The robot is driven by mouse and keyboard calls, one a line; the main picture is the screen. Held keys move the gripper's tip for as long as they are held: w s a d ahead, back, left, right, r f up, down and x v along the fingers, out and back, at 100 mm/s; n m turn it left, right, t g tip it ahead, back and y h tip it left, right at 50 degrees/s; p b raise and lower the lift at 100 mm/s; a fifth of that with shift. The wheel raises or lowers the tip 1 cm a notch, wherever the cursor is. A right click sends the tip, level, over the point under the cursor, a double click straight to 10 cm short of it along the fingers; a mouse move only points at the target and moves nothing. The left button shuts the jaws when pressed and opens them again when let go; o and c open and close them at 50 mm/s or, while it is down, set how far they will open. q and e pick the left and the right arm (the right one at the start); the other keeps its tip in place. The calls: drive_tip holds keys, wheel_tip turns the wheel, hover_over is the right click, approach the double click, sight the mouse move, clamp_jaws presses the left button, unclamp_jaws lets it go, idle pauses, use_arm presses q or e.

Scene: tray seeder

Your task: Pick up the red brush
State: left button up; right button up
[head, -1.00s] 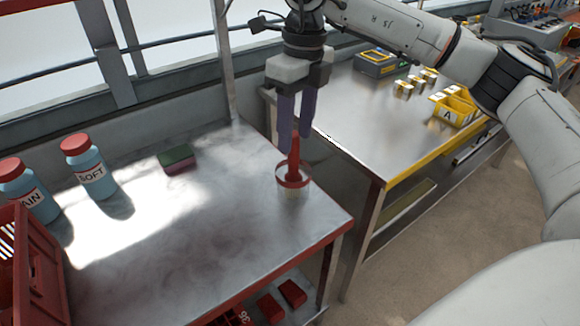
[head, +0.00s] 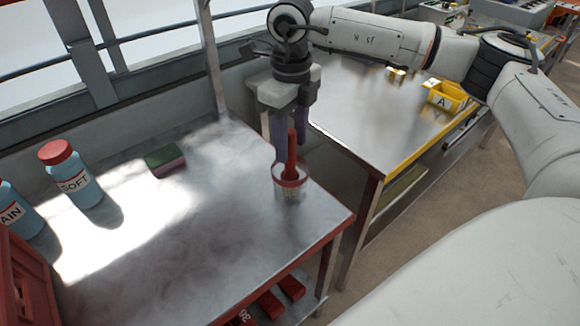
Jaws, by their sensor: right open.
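The red brush (head: 291,158) stands upright in the head view, its red handle up and its round red-rimmed head with pale bristles (head: 290,190) down on the metal table (head: 190,245), near the right edge. My right gripper (head: 289,150) points down just behind and around the handle, with its purple fingers apart. The fingertips are at about the height of the handle's lower part. I cannot tell whether either finger touches the brush. My left gripper is not in view.
A green and pink sponge (head: 165,160) lies at the table's back. A SOFT bottle (head: 70,174), another bottle (head: 18,212) and a red crate (head: 28,275) stand at left. A second metal table (head: 375,115) with a yellow bin (head: 447,97) is at right.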

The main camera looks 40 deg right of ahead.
sight(290, 164)
drive_tip(key=shift+f, duration=1.2)
clamp_jaws()
